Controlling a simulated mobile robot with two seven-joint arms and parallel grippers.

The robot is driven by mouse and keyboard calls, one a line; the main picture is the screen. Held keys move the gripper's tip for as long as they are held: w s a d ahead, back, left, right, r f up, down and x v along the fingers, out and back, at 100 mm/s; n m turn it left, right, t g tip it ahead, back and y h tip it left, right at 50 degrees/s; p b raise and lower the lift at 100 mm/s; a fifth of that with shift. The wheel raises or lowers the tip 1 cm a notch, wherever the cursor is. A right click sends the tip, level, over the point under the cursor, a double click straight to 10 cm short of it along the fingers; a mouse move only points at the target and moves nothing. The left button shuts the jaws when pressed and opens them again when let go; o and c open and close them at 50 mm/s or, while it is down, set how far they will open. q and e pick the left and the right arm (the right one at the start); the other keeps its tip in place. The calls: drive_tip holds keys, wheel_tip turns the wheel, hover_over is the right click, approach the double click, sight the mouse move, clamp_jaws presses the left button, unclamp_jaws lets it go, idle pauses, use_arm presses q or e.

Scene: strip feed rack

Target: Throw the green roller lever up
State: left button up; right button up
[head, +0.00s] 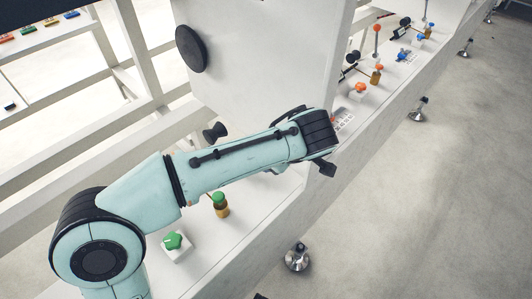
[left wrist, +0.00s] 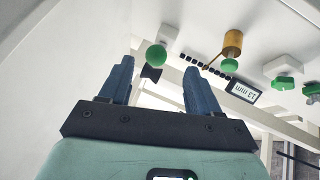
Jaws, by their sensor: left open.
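A green ball knob (left wrist: 156,55) shows in the left wrist view beyond and between my fingertips; it looks like the knob of the green roller lever. A small black part sits just below it in that view. My left gripper (left wrist: 159,66) is open, its two blue fingers on either side of the knob in the picture; I cannot tell whether either touches it. In the head view my left arm crosses the rack's white ledge (head: 250,232) and hides the lever. Only a dark tip of the left gripper (head: 325,168) shows there. My right gripper is out of view.
A brass post with a green top (head: 219,203) and a green knob on a white base (head: 173,241) stand on the ledge. A black roller (head: 215,132) is behind my arm. Orange controls (head: 360,88) lie farther along. A white upright panel (head: 265,60) stands behind.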

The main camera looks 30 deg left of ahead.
use_arm(q)
drive_tip(key=p+v, duration=0.1)
drive_tip(key=v, duration=0.4)
drive_tip(key=shift+s+d+r, duration=0.1)
drive_tip(key=shift+d+r, duration=0.05)
drive_tip(key=shift+r, duration=0.05)
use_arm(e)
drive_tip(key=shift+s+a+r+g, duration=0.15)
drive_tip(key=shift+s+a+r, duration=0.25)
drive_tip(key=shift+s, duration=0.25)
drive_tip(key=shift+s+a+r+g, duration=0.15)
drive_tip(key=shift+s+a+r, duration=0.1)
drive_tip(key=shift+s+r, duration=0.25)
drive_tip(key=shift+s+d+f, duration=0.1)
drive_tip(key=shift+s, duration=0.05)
